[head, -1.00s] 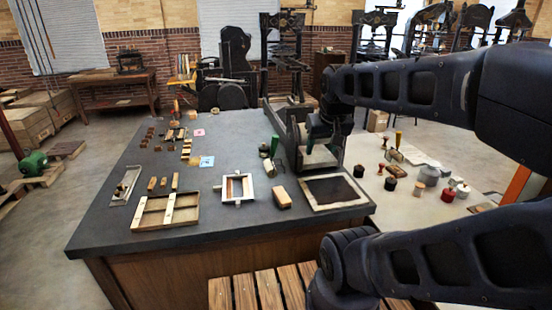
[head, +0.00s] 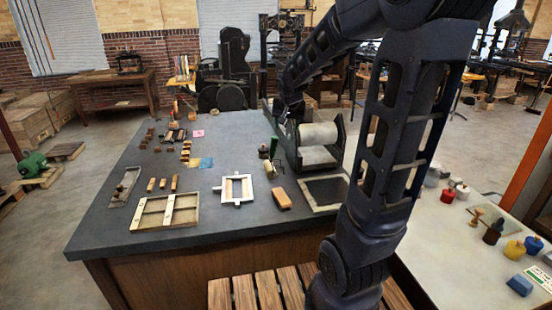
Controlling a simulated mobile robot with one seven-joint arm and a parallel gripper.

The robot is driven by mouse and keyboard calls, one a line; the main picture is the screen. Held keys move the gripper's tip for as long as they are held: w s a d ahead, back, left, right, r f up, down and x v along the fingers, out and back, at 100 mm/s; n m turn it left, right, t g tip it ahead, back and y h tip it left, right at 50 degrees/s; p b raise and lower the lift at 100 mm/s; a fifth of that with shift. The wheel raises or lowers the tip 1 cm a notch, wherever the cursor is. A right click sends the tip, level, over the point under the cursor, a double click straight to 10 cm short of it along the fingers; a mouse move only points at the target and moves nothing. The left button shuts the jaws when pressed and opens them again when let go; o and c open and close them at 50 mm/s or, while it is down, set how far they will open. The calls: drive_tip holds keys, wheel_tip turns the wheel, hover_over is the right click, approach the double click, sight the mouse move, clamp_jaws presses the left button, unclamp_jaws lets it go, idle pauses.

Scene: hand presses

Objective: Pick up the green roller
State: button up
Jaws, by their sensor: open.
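A small roller with a green handle (head: 273,147) lies on the dark worktable (head: 230,225), left of the small press. Its handle points up and away, and a darker part sits at its near end. My gripper (head: 283,113) is beyond and above the roller, at the left rear of the press. It is open, but its fingers are small and dark here. I see nothing held in it. The gripper and roller are apart.
The press with its pale cylinder (head: 318,143) stands just right of the roller. A wooden block (head: 281,199), a white frame (head: 236,189) and a wooden tray (head: 165,211) lie nearer. My arm hides part of the right table (head: 440,250).

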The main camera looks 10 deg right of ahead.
approach(275, 138)
drive_tip(key=f, duration=0.1)
drive_tip(key=shift+m, duration=0.4)
drive_tip(key=shift+x, duration=5.6)
drive_tip(key=shift+w+a+r, duration=0.1)
drive_tip(key=shift+w, duration=0.05)
clamp_jaws()
